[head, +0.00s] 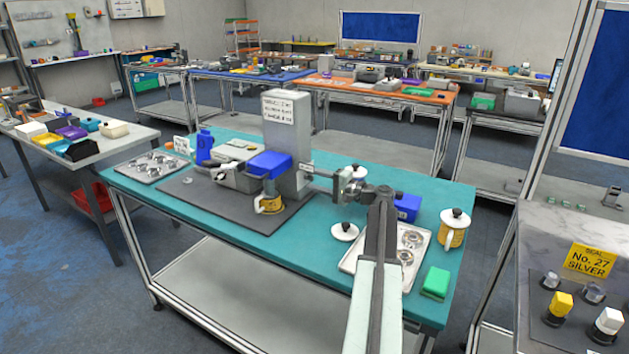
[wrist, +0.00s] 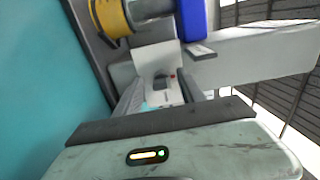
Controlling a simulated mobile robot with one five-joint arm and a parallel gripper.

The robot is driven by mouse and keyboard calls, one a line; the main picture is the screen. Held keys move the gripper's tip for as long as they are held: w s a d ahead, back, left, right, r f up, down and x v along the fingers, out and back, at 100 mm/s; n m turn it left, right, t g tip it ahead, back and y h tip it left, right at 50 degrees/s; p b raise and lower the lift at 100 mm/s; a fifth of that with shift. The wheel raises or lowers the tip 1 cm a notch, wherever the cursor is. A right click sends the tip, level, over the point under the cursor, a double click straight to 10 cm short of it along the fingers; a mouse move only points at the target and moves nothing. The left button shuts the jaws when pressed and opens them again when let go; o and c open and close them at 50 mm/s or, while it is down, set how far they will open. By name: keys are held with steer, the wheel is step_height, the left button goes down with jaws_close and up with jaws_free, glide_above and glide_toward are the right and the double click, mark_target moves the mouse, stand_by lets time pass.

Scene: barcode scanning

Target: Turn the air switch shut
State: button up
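The tall grey column (head: 287,140) of the machine stands on the teal table. A small pale plate (head: 306,167) sticks out low on its right side. My gripper (head: 318,180) is beside that side, with its fingers pointing at the column. In the wrist view, the two grey fingers (wrist: 160,96) are apart. Between and beyond them is a pale switch-like fitting (wrist: 162,84) with a dark part and a small red dot; I take it for the air switch. I cannot tell whether the fingers touch it or which way it is set.
A metal tray (head: 413,239), a lidded yellow mug (head: 453,231), a white lid (head: 345,231) and a green block (head: 435,282) are on the right part of the table.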

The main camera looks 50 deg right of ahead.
steer(key=v, duration=0.7)
steer(key=shift+s+d, duration=0.1)
steer(key=shift+s, duration=0.3)
steer(key=shift+r, duration=0.1)
